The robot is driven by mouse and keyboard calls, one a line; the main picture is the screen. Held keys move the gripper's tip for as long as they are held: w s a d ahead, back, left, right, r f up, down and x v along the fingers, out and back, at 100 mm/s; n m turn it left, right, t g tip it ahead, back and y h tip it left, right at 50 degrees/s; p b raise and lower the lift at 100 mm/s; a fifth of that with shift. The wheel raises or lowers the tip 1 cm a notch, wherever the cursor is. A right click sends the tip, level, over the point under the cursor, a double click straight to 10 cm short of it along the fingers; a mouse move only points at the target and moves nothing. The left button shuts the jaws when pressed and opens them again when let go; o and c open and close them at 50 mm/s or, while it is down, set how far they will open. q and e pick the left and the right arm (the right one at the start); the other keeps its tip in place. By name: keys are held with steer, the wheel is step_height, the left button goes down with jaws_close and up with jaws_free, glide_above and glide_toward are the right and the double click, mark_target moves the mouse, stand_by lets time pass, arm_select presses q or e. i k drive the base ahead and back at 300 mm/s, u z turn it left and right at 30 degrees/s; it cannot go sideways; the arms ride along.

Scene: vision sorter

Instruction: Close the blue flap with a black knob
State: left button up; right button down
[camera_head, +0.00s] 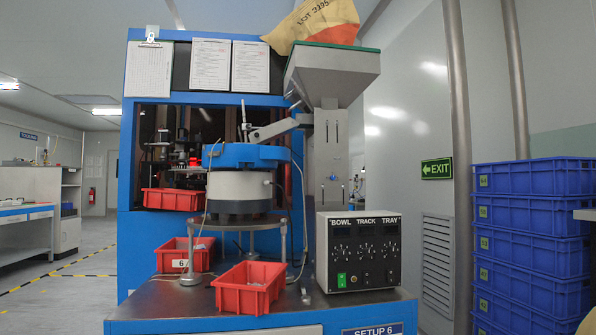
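The sorter is a blue machine cabinet (131,200) with an open front in its upper part. I cannot make out a blue flap with a black knob for certain. A blue-rimmed bowl feeder (238,187) stands on a small raised platform in front of the opening. A grey hopper (325,75) on a grey column is to its right, with a yellow and orange bag (316,22) over it. Neither of my grippers is in view.
Red bins (249,290) stand on the bench and one sits in the opening. A black control box (358,252) is at the bench's right. Stacked blue crates (533,215) stand at far right. The floor at left is clear.

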mark_target(246, 169)
steer(key=k, duration=0.2)
steer(key=z, duration=0.95)
steer(key=i, duration=0.95)
steer(key=u, duration=0.85)
steer(key=i, duration=0.7)
steer(key=u, duration=0.7)
